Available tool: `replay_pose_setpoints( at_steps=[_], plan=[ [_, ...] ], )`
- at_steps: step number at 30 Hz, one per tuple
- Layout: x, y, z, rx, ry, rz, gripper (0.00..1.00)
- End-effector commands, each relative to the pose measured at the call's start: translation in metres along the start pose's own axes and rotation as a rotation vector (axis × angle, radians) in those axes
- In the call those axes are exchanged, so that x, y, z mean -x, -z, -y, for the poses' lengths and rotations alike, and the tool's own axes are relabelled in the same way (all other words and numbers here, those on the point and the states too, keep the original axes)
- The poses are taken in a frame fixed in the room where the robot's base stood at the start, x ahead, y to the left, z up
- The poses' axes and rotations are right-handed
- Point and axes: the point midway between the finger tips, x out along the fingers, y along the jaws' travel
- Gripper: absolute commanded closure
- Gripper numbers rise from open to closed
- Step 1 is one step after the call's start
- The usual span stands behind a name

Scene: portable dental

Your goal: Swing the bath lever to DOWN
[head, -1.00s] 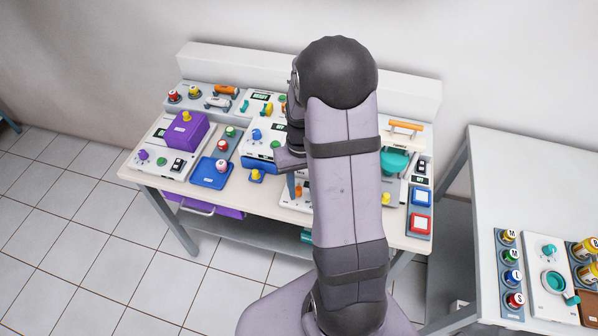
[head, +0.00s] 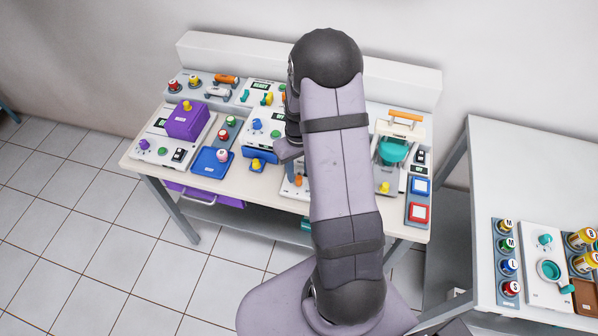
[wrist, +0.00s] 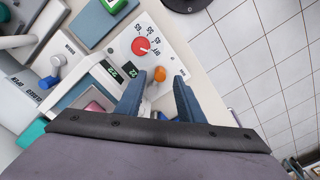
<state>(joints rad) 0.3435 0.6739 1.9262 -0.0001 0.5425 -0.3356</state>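In the wrist view, an orange knob (wrist: 160,74) shows between and just ahead of my fingertips, on a white panel. It looks like a lever's end, but no UP or DOWN label is readable, so I cannot tell for sure that it is the bath lever. It also shows in the head view (head: 298,181), beside my arm. My gripper (wrist: 158,88) is open, with one blue finger on each side of the knob's line. I see no clear contact. The base of the knob is partly hidden by the fingers. In the head view my arm covers much of this panel.
A red dial (wrist: 140,46) and small dark displays (wrist: 122,70) sit close by on the panel. A blue-knobbed control (wrist: 48,82) is at the left. In the head view, a purple box (head: 187,121), a blue tray (head: 211,161) and a teal piece (head: 393,150) crowd the bench.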

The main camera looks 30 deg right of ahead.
Motion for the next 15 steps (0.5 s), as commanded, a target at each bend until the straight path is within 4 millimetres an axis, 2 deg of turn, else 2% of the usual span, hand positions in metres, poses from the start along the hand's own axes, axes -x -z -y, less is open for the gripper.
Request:
replay_pose_setpoints(
  at_steps=[6,15],
  plan=[
    [-0.017,0.000,0.000,0.000,0.000,0.000,0.65],
    [-0.022,0.000,0.000,0.000,0.000,-0.001,0.65]
  ],
)
